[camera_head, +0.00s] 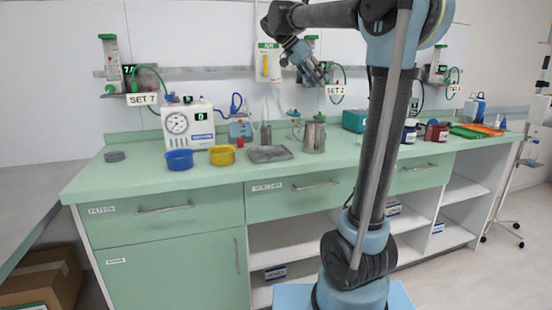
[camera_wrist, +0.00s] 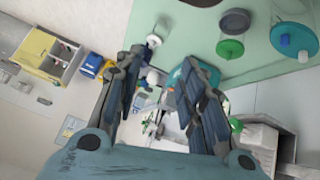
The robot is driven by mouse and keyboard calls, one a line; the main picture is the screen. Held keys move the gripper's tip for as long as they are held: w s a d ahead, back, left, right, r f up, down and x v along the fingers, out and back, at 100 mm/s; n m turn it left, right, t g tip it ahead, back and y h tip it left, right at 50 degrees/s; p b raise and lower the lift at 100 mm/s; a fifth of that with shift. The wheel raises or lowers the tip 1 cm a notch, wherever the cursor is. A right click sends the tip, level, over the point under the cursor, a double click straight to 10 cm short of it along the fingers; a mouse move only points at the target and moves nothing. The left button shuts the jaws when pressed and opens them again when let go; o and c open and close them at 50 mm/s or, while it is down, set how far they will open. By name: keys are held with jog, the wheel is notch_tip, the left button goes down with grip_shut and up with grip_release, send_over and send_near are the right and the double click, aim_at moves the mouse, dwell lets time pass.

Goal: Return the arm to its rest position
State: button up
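My arm (camera_head: 385,120) rises from its base in front of the counter, and its upper links bend over to the left at the top of the head view. My gripper (camera_head: 318,75) hangs at the end, pointing down and to the right, well above the counter near the "SET 2" sign. In the wrist view my gripper (camera_wrist: 163,62) has its two dark fingers apart.
The green counter (camera_head: 135,180) carries a gauge box (camera_head: 190,128), a blue bowl (camera_head: 179,160), a yellow bowl (camera_head: 222,155), a metal tray (camera_head: 268,154) and a metal jug (camera_head: 314,134). Wall rail holders stand behind. A wheeled stand (camera_head: 530,150) is at the right.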

jog(key=s+d+f+n+y, duration=0.2)
jog(key=s+d+f+n, duration=0.1)
jog(key=s+f, duration=0.65)
jog(key=s+d+f+n+y, duration=0.2)
jog(key=s+d+f+n, duration=0.1)
jog(key=s+f, duration=0.65)
jog(key=s+a+f+n+y, duration=0.1)
jog(key=s+f+n+y, duration=0.1)
jog(key=s+f, duration=0.5)
jog(key=s+f+n+y, duration=0.1)
jog(key=s+f+n, duration=0.2)
jog(key=s+f, duration=0.5)
notch_tip(320, 180, down, 7)
jog(key=shift+a+f+n+y, duration=0.15)
jog(key=shift+a+n+y, duration=0.25)
jog(key=shift+s, duration=0.1)
jog(key=shift+w+f, duration=0.2)
jog(key=shift+w, duration=0.25)
jog(key=shift+s, duration=0.1)
jog(key=shift+c, duration=0.4)
